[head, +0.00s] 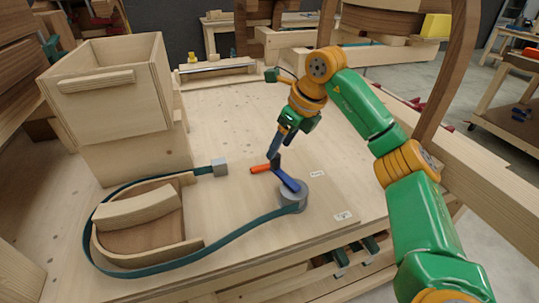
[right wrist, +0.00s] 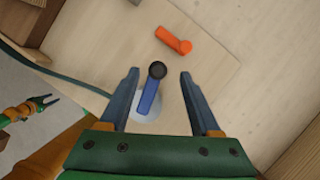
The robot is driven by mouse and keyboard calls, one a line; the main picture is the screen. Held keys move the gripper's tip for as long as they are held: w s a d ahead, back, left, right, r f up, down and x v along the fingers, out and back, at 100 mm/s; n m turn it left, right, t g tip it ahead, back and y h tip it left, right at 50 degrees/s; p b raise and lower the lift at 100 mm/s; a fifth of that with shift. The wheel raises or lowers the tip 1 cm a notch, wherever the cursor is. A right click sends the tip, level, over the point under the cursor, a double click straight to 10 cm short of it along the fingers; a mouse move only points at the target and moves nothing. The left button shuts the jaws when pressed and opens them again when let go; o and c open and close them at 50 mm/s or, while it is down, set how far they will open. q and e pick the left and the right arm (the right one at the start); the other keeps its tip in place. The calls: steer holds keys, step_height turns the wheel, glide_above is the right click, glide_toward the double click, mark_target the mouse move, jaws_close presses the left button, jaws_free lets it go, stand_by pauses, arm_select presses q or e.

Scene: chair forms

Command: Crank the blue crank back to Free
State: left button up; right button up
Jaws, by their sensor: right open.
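The blue crank (head: 287,181) sits on a round grey hub (head: 293,197) on the wooden board. In the right wrist view its blue arm (right wrist: 149,96) ends in a black knob (right wrist: 157,70). My right gripper (head: 275,154) is over the knob end, pointing down. In the right wrist view its two fingers (right wrist: 159,73) are open, with the knob between the tips and gaps on both sides. Two small white labels lie near the crank, one beyond it (head: 317,174) and one nearer (head: 344,216); their text is unreadable. My left gripper (right wrist: 46,103) shows small in the right wrist view.
An orange lever (head: 260,168) lies close beside the crank. A green strap (head: 235,234) runs from the hub around a curved wooden form (head: 150,252) to a grey block (head: 220,167). A wooden box (head: 115,90) stands at left.

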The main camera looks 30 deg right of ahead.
mark_target(278, 155)
steer(key=x, duration=0.4)
steer(key=shift+s+f+p, duration=0.1)
steer(key=shift+s+p, duration=0.2)
steer(key=shift+w+a+f, duration=0.1)
steer(key=shift+w+f, duration=0.15)
steer(key=shift+f, duration=0.1)
jaws_close()
stand_by(0.7)
